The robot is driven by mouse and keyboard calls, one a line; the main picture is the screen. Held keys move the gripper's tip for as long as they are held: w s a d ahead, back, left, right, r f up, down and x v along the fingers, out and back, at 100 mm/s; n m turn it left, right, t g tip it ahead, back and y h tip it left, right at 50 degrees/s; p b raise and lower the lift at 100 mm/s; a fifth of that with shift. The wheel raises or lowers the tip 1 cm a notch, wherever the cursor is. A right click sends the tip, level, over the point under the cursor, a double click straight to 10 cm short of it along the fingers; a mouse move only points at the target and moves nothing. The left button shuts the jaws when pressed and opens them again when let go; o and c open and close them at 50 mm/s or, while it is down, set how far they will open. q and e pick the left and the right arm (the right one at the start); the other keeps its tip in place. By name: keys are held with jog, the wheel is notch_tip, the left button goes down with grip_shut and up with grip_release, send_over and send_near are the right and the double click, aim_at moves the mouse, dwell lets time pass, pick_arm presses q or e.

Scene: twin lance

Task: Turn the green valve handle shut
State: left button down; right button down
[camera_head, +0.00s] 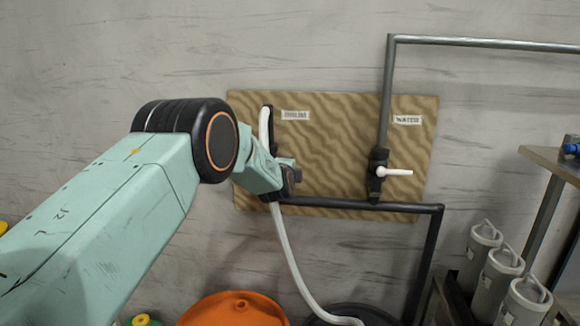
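No green valve handle can be made out. My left arm covers part of the left pipe, so a handle may be hidden there. My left gripper (291,180) is at the left pipe, in front of the wooden board (335,150); its fingers are too small and covered to read. A white valve handle (397,172) sticks out to the right from the black valve body (377,172) on the right pipe, below the WATER label (407,120). My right gripper is not in view.
A white hose (289,255) hangs from the left pipe to the floor. A black pipe (425,255) runs along the board's bottom and down. Grey canisters (500,272) and a table (555,160) stand at right. An orange container (236,309) is below.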

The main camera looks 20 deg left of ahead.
pick_arm(q)
jog(key=shift+s+f, duration=0.15)
jog(key=shift+f, duration=0.4)
jog(key=c, duration=1.8)
grip_release()
jog(key=o, duration=0.5)
jog(key=shift+s+d+r, duration=0.1)
jog(key=shift+s+r, duration=0.15)
jog(key=shift+r, duration=0.25)
jog(key=shift+c, duration=0.2)
jog(key=shift+w, duration=0.2)
jog(key=v, duration=1.2)
